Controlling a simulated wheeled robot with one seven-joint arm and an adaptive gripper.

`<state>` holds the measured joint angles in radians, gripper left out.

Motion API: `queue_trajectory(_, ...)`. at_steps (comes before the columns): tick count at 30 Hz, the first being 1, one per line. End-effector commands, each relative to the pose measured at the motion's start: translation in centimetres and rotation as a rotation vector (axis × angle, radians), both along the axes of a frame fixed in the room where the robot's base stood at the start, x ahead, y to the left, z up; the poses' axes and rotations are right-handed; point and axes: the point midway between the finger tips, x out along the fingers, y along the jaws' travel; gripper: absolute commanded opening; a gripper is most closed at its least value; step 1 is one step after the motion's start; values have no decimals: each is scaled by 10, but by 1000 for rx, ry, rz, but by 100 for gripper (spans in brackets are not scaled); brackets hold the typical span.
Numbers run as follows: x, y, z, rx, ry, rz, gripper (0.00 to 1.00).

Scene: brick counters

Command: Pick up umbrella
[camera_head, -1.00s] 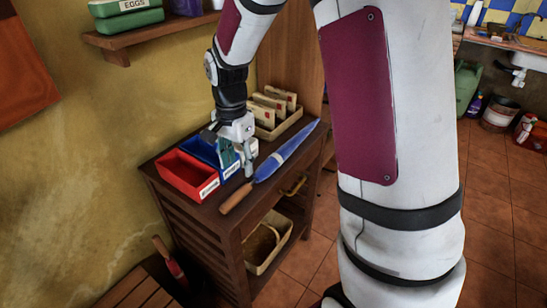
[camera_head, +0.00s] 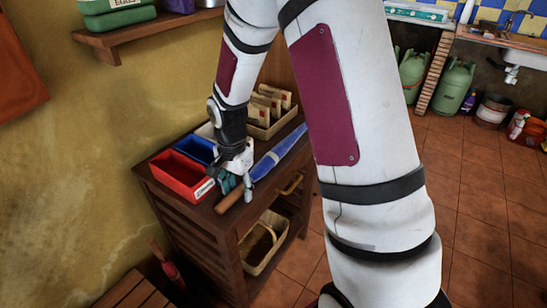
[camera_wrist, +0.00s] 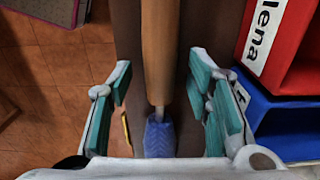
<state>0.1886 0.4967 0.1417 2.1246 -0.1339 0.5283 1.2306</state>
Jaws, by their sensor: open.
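The blue umbrella (camera_head: 277,155) lies folded on the top of the dark wooden cabinet, its wooden handle (camera_head: 229,199) pointing toward the near edge. My gripper (camera_head: 236,184) is low over the umbrella, where handle and blue cloth meet, and hides that part in the head view. In the wrist view my gripper (camera_wrist: 164,108) is open, its teal pads apart on either side of the wooden handle (camera_wrist: 158,50) and the start of the blue cloth (camera_wrist: 159,138). Neither pad visibly touches the umbrella.
A red bin (camera_head: 181,176) and a blue bin (camera_head: 195,149) stand close beside the umbrella. A tray of envelopes (camera_head: 270,128) sits behind. A basket (camera_head: 262,243) is on the cabinet's lower shelf. Open tiled floor (camera_head: 465,190) lies to the right.

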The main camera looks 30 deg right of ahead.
Motion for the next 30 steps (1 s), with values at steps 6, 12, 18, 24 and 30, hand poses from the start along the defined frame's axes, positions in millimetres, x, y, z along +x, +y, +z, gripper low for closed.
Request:
queue_trajectory(6,0,0,0,0,0,0,14)
queue_trajectory(12,0,0,1,-1,-1,1,0)
queue_trajectory(18,0,0,2,-1,-1,1,0)
queue_trajectory(24,1,0,12,-2,-3,2,0)
queue_trajectory(30,1,0,39,-1,-6,2,0)
